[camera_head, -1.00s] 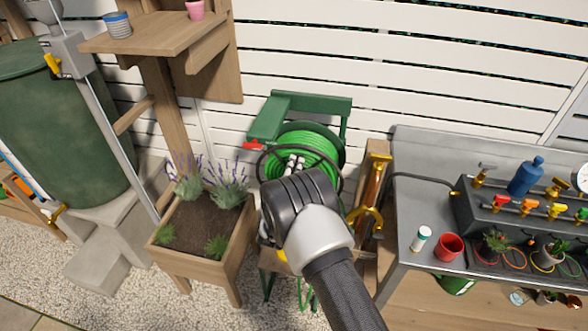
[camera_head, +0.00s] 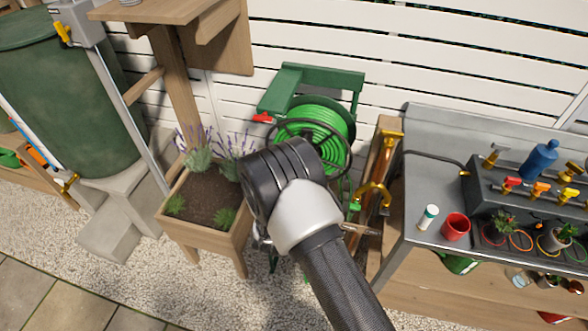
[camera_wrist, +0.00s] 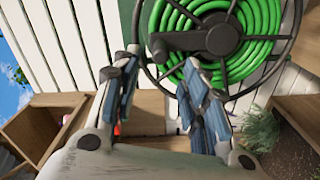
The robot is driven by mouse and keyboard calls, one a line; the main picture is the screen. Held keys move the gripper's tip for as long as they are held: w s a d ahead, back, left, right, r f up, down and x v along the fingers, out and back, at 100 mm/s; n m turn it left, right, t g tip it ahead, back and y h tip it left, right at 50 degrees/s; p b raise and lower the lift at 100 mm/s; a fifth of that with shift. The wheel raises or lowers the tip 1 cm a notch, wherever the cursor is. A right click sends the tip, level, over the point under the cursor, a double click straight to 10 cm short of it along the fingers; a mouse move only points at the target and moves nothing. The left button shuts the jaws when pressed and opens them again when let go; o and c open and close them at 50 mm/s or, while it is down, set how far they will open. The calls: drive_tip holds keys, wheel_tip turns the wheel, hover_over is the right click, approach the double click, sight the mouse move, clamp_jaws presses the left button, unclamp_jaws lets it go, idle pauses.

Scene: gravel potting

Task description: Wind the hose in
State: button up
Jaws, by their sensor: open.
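The hose reel (camera_head: 322,128) has bright green hose wound on it and a green frame, and stands against the white slatted fence in the head view. Its black handwheel also shows in the wrist view, with the green hose (camera_wrist: 262,22) behind it. A black crank arm (camera_wrist: 190,42) runs left from the hub to a dark knob (camera_wrist: 159,48). My gripper (camera_wrist: 161,62) is open, its two fingers on either side of the knob in the picture. I cannot tell whether they touch it. In the head view my wrist hides the fingers and the lower reel.
A wooden planter (camera_head: 184,240) with lavender stands left of the reel. A wooden post with a brass tap (camera_head: 374,192) is close on the right, beside a grey bench (camera_head: 432,125). A red lever (camera_head: 263,117) sits at the reel's upper left.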

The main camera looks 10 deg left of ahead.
drive_tip(key=shift+s, duration=1.2)
drive_tip(key=shift+r, duration=0.1)
